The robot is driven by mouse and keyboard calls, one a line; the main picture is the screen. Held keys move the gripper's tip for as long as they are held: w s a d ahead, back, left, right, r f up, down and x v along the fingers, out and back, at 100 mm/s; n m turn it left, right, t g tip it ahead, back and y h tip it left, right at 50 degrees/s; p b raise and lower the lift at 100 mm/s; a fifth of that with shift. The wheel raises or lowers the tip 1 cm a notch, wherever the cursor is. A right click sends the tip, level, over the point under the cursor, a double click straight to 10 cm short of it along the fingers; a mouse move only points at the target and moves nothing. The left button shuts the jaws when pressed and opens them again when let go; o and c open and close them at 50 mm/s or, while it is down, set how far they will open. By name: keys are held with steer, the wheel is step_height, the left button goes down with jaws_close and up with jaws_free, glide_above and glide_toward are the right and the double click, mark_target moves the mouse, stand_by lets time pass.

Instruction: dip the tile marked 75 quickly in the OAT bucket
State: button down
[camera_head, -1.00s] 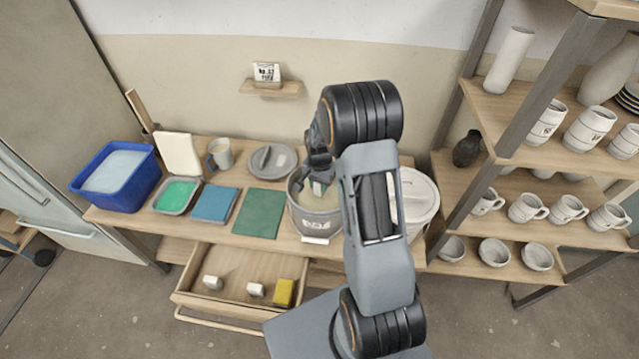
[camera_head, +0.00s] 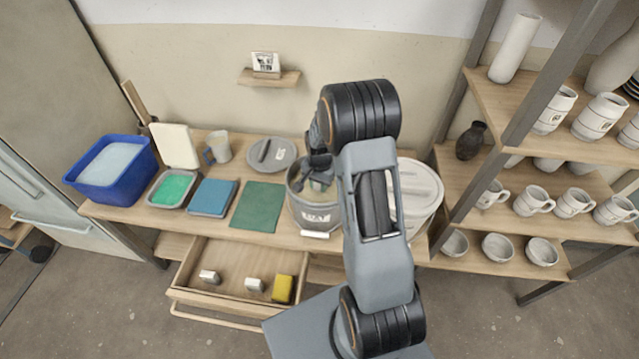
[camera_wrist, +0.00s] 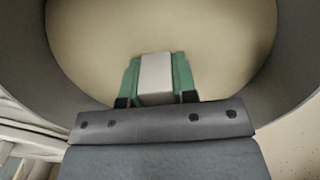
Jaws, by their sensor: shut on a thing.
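My gripper (camera_wrist: 157,95) is shut on a pale grey-white tile (camera_wrist: 156,75), held between its green finger pads. In the wrist view the tile is over or in the cream glaze of a round grey bucket (camera_wrist: 285,60). I cannot tell how deep the tile reaches. In the head view the bucket (camera_head: 308,216) stands on the bench with a label that seems to read OAT. My gripper (camera_head: 318,184) is inside its mouth, partly hidden by my arm. No number on the held tile can be read.
A white lidded bucket (camera_head: 420,190) stands just right, behind my arm. A round lid (camera_head: 285,160) lies behind, a green mat (camera_head: 257,206) to the left. The open drawer (camera_head: 225,292) below holds two pale blocks and a yellow sponge (camera_head: 283,289). Shelves of pottery (camera_head: 545,205) stand at right.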

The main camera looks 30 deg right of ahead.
steer(key=shift+f+b, duration=0.5)
steer(key=shift+f, duration=0.25)
steer(key=shift+r, duration=0.2)
steer(key=shift+r+p, duration=2.1)
steer(key=shift+r, duration=0.95)
step_height(320, 180, up, 8)
steer(key=p, duration=0.5)
steer(key=shift+f, duration=0.2)
